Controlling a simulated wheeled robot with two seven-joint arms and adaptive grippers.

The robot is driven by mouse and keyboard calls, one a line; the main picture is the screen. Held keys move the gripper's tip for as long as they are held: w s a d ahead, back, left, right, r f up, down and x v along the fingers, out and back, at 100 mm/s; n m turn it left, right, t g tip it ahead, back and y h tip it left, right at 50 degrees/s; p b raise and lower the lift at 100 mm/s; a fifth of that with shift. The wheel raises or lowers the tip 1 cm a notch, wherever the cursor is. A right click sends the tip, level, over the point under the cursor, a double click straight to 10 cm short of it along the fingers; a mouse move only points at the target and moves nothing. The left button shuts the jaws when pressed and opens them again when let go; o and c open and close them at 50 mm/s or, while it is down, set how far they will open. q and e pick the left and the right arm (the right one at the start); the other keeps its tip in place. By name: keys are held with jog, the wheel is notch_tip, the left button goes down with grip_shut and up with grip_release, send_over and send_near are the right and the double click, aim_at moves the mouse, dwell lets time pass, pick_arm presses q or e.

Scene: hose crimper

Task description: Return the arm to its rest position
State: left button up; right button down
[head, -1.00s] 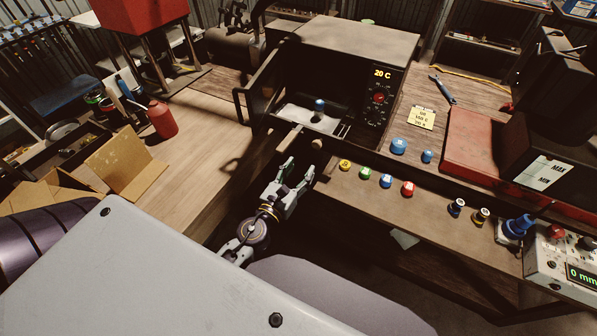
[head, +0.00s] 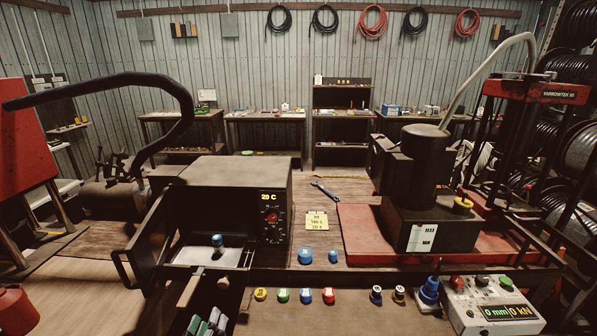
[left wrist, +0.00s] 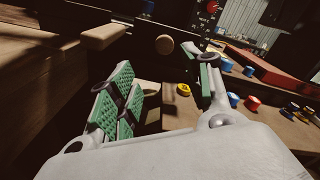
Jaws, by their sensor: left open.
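My left gripper (head: 207,325) shows at the bottom edge of the head view, in front of the oven, with its green finger pads visible. In the left wrist view the left gripper (left wrist: 165,88) is open, its padded fingers wide apart. Nothing is held between them. The yellow cap (left wrist: 183,90) shows in the gap, further off on the bench. The rest of the left arm is out of the head view. My right gripper is in neither view.
The oven (head: 225,172) stands open with a blue-topped part (head: 217,241) on its tray. Several coloured caps, including a green one (head: 283,295), line the bench front. The control box (head: 490,305) and red crimper base (head: 365,235) are at right.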

pick_arm(q)
jog(key=s+f+n+g, duration=0.3)
jog(key=s+f+n, duration=0.25)
jog(key=f, duration=0.65)
jog(key=s+a+f+n+g, duration=0.15)
jog(key=s+f+n, duration=0.25)
jog(key=f+n, duration=0.55)
jog(key=s+f+n+g, duration=0.3)
jog(key=s+f+g, duration=0.15)
jog(key=f, duration=1.05)
jog(key=s+a+f+n+g, duration=0.1)
jog(key=s+f+n+g, duration=0.2)
jog(key=s+f, duration=0.75)
jog(key=s+a+f+n+g, duration=0.1)
jog(key=s+f+n+g, duration=0.2)
jog(key=s+f, duration=0.75)
jog(key=s+a+f+n+g, duration=0.1)
jog(key=s+f+n+g, duration=0.3)
jog(key=s, duration=1.1)
jog(key=w+t, duration=0.2)
jog(key=w, duration=0.8)
jog(key=shift+w+d+f, duration=0.35)
jog(key=shift+w+f, duration=0.05)
